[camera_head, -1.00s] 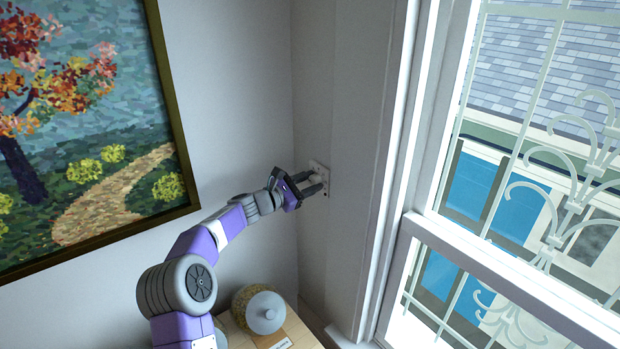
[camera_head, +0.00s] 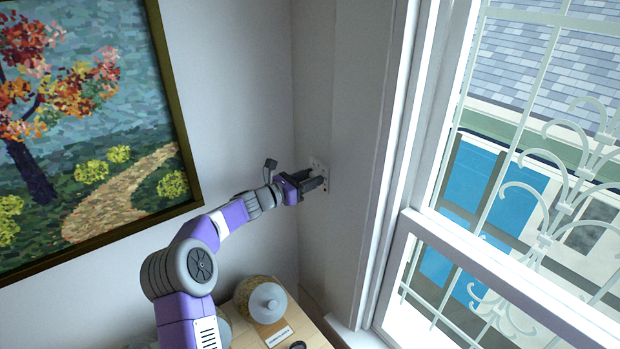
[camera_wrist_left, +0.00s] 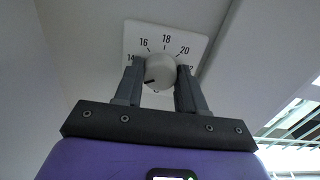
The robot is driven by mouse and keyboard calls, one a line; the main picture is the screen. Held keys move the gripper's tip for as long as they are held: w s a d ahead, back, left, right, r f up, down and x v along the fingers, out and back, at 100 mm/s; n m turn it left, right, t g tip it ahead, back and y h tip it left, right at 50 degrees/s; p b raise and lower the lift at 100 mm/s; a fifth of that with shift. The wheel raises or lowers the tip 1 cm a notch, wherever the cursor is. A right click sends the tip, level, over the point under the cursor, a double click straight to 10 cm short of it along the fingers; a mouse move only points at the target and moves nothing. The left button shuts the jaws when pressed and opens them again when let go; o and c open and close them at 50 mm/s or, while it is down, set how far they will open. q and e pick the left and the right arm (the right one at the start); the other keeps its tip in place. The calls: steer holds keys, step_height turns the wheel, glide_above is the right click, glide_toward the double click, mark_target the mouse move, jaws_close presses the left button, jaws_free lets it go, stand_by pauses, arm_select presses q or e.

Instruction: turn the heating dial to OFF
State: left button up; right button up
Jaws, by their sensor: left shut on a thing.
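The heating dial is a round white knob (camera_wrist_left: 160,71) on a square white plate (camera_wrist_left: 137,38), fixed to the wall by the corner. In the left wrist view the scale reads 14, 16, 18, 20 and a partly covered 22. The knob's dark pointer line points to the lower left, below 14. My left gripper (camera_head: 322,181) is at the plate (camera_head: 316,163), and its fingers (camera_wrist_left: 160,85) are shut on the knob's two sides. Lettering below the knob is mostly hidden, and I cannot read OFF. My right gripper is not in view.
A framed painting (camera_head: 181,120) hangs on the left wall. Below my arm, a wooden surface (camera_head: 313,338) holds a round lidded jar (camera_head: 267,302) and a small label card (camera_head: 279,336). A white window frame (camera_head: 407,150) stands to the right of the dial.

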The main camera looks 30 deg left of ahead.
arm_select(q)
steer(key=shift+f, duration=0.35)
steer(key=o, duration=0.8)
steer(key=shift+o, duration=1.3)
steer(key=shift+s+a+r, duration=0.1)
steer(key=shift+s+r, duration=0.05)
steer(key=shift+r, duration=0.05)
steer(key=b+v, duration=0.2)
steer(key=v, duration=0.5)
steer(key=shift+s, duration=0.2)
